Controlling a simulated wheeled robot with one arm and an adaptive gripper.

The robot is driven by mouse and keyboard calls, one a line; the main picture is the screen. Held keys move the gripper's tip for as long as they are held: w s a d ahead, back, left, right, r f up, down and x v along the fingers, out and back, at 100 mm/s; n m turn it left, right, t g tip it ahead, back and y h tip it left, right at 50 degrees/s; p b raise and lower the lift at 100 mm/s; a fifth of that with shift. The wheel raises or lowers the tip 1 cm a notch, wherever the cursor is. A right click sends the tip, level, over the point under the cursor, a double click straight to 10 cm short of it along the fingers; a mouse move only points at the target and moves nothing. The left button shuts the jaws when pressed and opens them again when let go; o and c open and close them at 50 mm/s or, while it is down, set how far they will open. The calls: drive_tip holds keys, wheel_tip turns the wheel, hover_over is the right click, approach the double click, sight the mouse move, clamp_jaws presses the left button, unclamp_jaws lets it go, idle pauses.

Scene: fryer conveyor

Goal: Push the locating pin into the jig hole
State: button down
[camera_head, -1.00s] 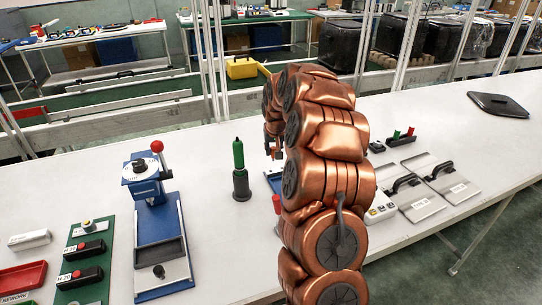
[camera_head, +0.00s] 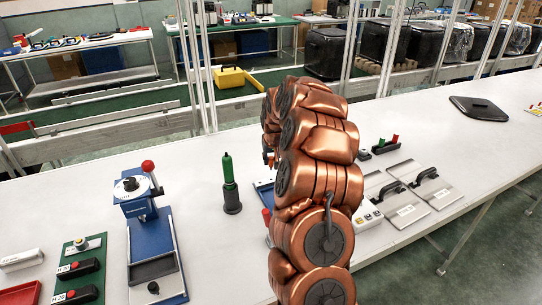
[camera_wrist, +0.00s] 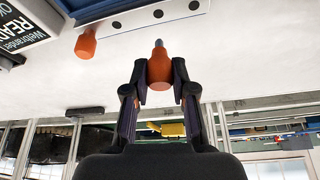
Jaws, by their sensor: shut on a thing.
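An orange-handled pin (camera_wrist: 159,68) with a grey metal tip is held between the fingers of my gripper (camera_wrist: 160,85) in the wrist view. The jig at the top of the wrist view has a pale strip (camera_wrist: 138,18) with several dark holes and a blue part behind it. The pin's tip appears apart from the strip, below the middle hole. A second orange knob or handle (camera_wrist: 86,44) sits at the strip's left end. In the head view, a blue jig part (camera_head: 263,193) shows beside my arm, which hides most of it.
A dark green bottle-shaped tool (camera_head: 229,180) stands left of my arm. A blue press with a red-knobbed lever (camera_head: 148,167) is farther left. Metal plates with black handles (camera_head: 401,195) lie at right. A label sign (camera_wrist: 25,30) is at the wrist view's upper left.

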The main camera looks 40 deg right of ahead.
sight(272, 168)
drive_tip(key=shift+f+p, duration=0.35)
drive_tip(key=shift+f, duration=1.3)
drive_tip(key=shift+f+b, duration=0.3)
drive_tip(key=shift+b, duration=0.25)
drive_tip(key=shift+b, duration=0.85)
idle(0.8)
drive_tip(key=shift+f+b, duration=0.65)
drive_tip(key=shift+f, duration=0.4)
idle(0.4)
drive_tip(key=c, duration=0.9)
unclamp_jaws()
drive_tip(key=shift+o, duration=0.2)
drive_tip(key=shift+r, duration=0.15)
